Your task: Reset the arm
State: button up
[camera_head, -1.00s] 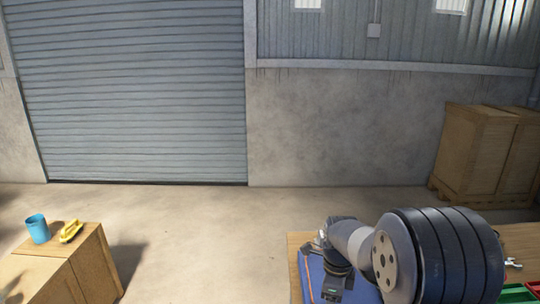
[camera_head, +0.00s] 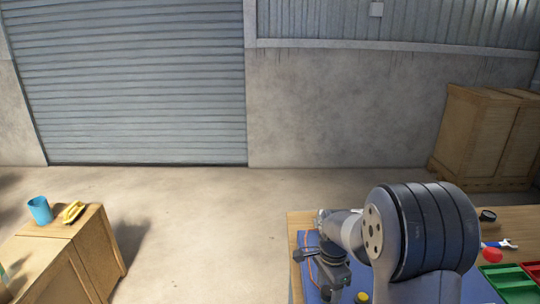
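My arm shows at the bottom right, with a large dark ribbed joint in front. It reaches over a wooden table (camera_head: 298,218) with a blue mat (camera_head: 310,290) on it. The wrist end, where my gripper (camera_head: 331,280) appears to be, hangs low over the mat's left part. The fingers are too small and dark to tell whether they are open or shut, or whether they hold anything. Much of the table behind the arm is hidden.
Right of the arm are a red round object (camera_head: 492,255), a dark round object (camera_head: 487,215), a green tray (camera_head: 500,278) and a red tray. A yellow round object (camera_head: 362,297) lies near the wrist. At left, a wooden box (camera_head: 85,245) bears a blue cup (camera_head: 40,210) and a yellow object (camera_head: 73,212).

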jog(key=n, duration=0.8)
jog(key=n+p, duration=0.1)
jog(key=n, duration=0.3)
jog(key=shift+n, duration=2.1)
jog(key=shift+s+a+r+t, duration=0.1)
jog(key=shift+t, duration=0.2)
